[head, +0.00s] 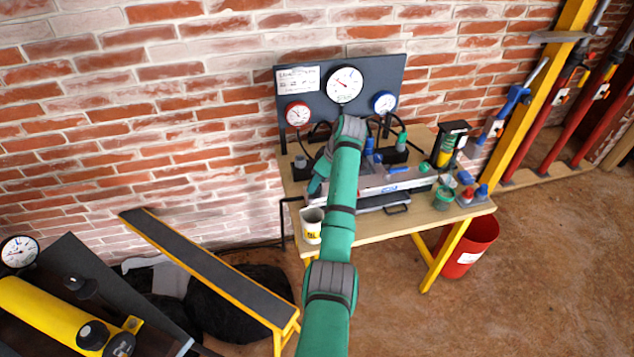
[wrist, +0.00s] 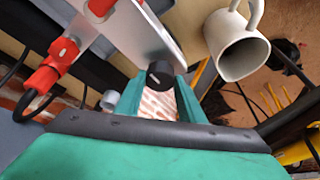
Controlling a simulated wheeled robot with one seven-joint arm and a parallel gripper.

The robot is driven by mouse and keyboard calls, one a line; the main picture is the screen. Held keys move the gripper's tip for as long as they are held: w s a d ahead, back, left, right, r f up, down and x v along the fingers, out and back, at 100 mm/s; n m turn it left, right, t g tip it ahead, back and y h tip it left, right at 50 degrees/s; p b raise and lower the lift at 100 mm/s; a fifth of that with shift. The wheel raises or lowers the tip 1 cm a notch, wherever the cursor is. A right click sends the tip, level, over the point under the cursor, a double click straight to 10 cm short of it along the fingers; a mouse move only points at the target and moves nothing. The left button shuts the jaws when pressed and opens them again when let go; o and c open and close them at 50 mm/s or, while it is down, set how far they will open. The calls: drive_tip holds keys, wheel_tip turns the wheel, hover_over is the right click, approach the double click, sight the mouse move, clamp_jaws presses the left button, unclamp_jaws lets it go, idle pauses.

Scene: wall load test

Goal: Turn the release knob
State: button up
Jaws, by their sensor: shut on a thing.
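In the wrist view, the release knob (wrist: 160,72) is a small black round knob with a pale line on its face. It sits at the end of a silver metal body (wrist: 140,32). My gripper (wrist: 160,88) has its two green fingers on either side of the knob and is shut on it. In the head view, my gripper (head: 317,180) is low over the left end of the wooden table (head: 350,230). The knob is hidden there behind my arm.
A white mug (wrist: 236,48) is close to the right of my fingers; it stands at the table's front left (head: 312,226). Red fittings (wrist: 62,52) are at the left. A gauge board (head: 330,105) stands behind.

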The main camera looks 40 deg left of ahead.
idle(0.4)
drive_tip(key=o, duration=1)
drive_tip(key=shift+o, duration=0.2)
drive_tip(key=v, duration=1)
drive_tip(key=shift+r, duration=0.4)
drive_tip(key=shift+d, duration=0.1)
